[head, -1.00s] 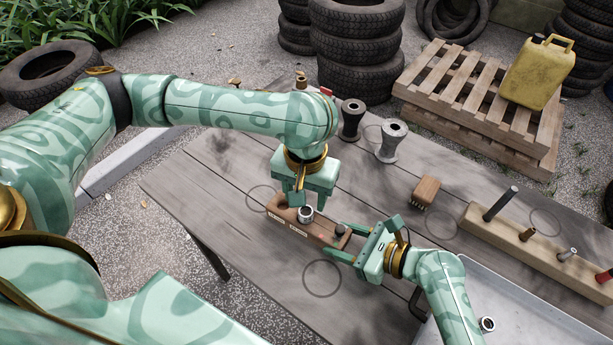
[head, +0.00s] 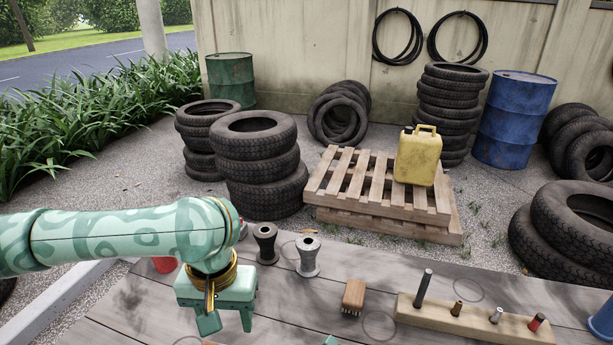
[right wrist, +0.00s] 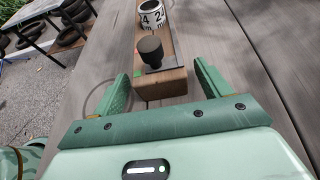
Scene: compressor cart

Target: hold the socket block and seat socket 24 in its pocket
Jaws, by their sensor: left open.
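The brown wooden socket block (right wrist: 160,87) runs away from me in the right wrist view. A silver socket (right wrist: 150,17) with dark digits, a 4 and a 2 showing, stands upright on it farther along. I cannot tell how deep it sits. A dark round knob (right wrist: 151,50) stands on the nearer part of the block. My right gripper (right wrist: 162,70) is open, its fingers on either side of the block's near end with gaps showing. My left gripper (head: 227,327) is open in the head view, fingers pointing down. The block is out of the head view.
On the grey plank table stand a dark spool (head: 266,244), a pale grey spool (head: 308,257), a brush (head: 353,297) and a wooden rail (head: 470,322) with several pegs. A red object (head: 165,264) is behind my left arm. Tyres and a pallet (head: 375,190) stand beyond.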

